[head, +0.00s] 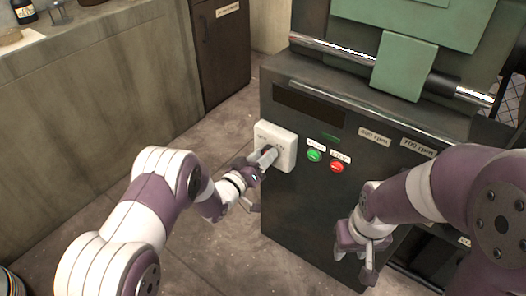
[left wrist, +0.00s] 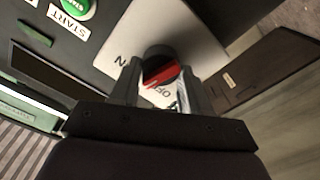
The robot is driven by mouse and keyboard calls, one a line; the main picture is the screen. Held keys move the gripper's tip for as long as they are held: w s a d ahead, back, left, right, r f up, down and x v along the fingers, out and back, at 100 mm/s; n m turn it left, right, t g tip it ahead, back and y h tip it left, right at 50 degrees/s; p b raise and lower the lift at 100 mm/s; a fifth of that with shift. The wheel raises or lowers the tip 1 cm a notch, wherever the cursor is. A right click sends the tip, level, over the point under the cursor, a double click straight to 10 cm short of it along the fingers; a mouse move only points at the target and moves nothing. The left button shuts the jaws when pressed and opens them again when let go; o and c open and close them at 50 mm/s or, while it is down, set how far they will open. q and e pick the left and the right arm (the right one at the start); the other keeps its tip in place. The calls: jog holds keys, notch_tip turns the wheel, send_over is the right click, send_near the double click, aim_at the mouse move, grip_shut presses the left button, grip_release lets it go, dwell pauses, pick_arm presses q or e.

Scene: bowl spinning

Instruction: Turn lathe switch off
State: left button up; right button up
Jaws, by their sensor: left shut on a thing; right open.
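The lathe (head: 300,215) is a dark cabinet with a white switch plate (head: 284,139) on its front left. In the left wrist view the switch knob (left wrist: 159,66) is black with a red stripe, on the white plate (left wrist: 185,28); the letters OFF and an N show beside it. My left gripper (head: 264,158), also in the left wrist view (left wrist: 158,82), is shut on the knob, one finger on each side. My right gripper (head: 362,256) is open and empty in front of the lathe's lower front, apart from the switch.
A green start button (head: 314,155) and a red button (head: 337,167) sit right of the switch. A metal bar with a green block (head: 403,66) runs along the lathe's top. A counter (head: 90,60) stands at the left. The floor (head: 205,150) between is clear.

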pick_arm(q)
jog(key=shift+a+f+n+p, duration=0.15)
jog(key=shift+n+p, duration=1.15)
jog(key=shift+n, duration=1.55)
jog(key=shift+d+f+n+p, duration=0.1)
jog(key=shift+n+p, duration=1.2)
jog(key=shift+n, duration=1.55)
jog(key=o, duration=1)
jog(key=p+v, duration=0.3)
jog(key=v, duration=0.9)
jog(key=shift+s+a, duration=0.25)
jog(key=shift+s, duration=0.05)
